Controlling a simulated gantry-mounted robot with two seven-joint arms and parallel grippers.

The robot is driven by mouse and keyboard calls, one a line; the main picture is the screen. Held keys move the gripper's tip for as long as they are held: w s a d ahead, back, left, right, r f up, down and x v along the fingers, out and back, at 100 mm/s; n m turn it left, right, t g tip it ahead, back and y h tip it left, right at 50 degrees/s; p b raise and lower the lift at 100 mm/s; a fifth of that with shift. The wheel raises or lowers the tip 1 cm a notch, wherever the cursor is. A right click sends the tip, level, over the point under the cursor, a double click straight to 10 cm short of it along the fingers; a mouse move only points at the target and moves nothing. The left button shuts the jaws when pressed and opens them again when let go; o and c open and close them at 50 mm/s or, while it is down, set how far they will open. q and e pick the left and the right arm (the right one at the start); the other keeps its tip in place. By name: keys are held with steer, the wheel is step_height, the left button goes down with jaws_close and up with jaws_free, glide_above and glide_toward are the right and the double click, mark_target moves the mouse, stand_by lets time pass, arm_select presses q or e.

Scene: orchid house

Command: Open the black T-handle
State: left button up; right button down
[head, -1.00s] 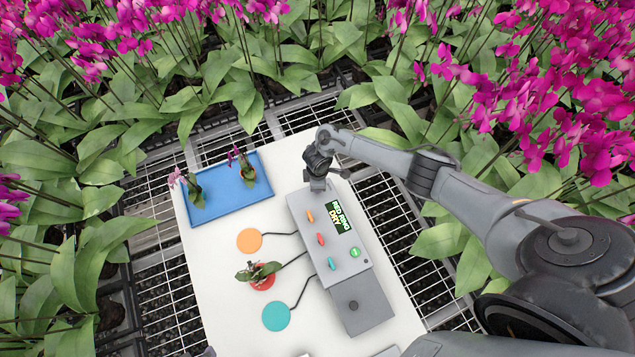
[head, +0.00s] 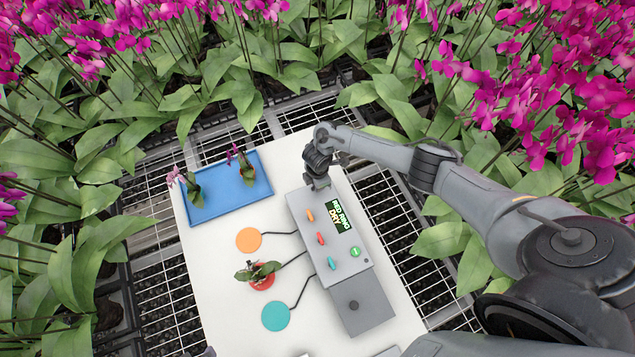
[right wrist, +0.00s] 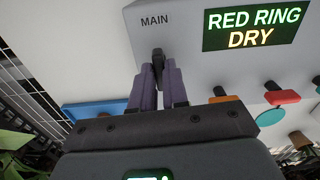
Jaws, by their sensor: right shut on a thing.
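The black T-handle (right wrist: 158,55) is on the grey control box, just below the word MAIN in the right wrist view. My right gripper (right wrist: 157,75) has its two fingers closed around the handle, one on each side. In the head view my right gripper (head: 317,184) is at the far end of the control box (head: 365,309), and it hides the handle there. The display (right wrist: 255,26) on the box reads RED RING DRY.
Orange, red and teal knobs and a green button (head: 355,252) are on the box. Wires run to an orange disc (head: 249,240), a red-potted plant (head: 261,284) and a teal disc (head: 276,316). A blue tray (head: 222,205) holds two small orchids. Tall orchids surround the white table.

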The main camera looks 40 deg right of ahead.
steer(key=c, duration=1.2)
jaws_free()
steer(key=shift+o, duration=0.2)
step_height(320, 180, up, 11)
steer(key=p, duration=0.1)
steer(key=shift+p, duration=0.3)
